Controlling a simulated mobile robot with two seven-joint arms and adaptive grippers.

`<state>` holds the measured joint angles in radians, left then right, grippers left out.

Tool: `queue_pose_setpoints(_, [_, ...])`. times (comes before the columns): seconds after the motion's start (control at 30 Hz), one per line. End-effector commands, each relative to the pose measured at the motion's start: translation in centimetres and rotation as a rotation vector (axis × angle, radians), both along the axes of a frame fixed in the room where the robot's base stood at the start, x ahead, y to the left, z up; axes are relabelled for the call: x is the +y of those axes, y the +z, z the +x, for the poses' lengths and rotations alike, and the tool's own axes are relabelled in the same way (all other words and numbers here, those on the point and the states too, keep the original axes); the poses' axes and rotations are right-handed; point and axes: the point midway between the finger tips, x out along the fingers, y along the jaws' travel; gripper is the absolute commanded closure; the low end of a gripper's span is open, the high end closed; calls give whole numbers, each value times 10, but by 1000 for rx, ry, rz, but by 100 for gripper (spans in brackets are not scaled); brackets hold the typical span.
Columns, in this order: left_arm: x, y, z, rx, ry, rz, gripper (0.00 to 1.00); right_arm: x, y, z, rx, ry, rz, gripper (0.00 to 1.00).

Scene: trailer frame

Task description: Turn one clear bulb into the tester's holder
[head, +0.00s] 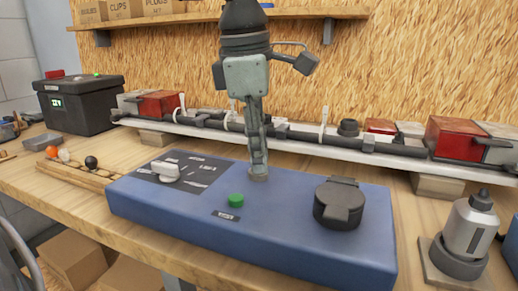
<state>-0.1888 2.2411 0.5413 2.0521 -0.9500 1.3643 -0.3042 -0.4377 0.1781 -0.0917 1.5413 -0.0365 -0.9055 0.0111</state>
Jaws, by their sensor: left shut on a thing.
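The blue tester (170,222) lies across the middle of the bench. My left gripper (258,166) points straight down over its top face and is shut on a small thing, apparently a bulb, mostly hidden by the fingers. The fingertips are at a small round pale fitting (258,178), apparently the holder; I cannot tell how deep the thing sits in it. The tester also has a pale knob (166,171) on a dark labelled panel, a green button (236,200) and a black lidded round socket (339,203). My right gripper is not in view.
A wooden rack (75,176) at left holds an orange bulb (52,151), a pale bulb (64,155) and a black one (91,162). Behind the tester runs a white rail (290,145) with cables and red lamps. A grey bottle-like device (470,232) stands at right.

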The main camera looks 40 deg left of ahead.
Motion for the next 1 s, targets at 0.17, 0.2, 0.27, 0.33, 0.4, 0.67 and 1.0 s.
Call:
queue_pose_setpoints(0.17, [0,2,0,1,-60,-1,92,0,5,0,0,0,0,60])
queue_pose_setpoints(0.2, [0,2,0,1,-93,-2,92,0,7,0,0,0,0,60])
queue_pose_setpoints(0.27, [0,2,-1,1,-142,-2,92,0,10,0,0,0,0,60])
queue_pose_setpoints(0.33, [1,2,-1,0,-199,-2,92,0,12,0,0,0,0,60])
queue_pose_setpoints(0.4, [1,1,-1,0,-245,-1,92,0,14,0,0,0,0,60])
queue_pose_setpoints(0.67, [1,-1,-1,0,-299,0,92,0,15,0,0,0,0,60])
queue_pose_setpoints(1.0, [1,-1,-1,0,-297,0,59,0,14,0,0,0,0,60])
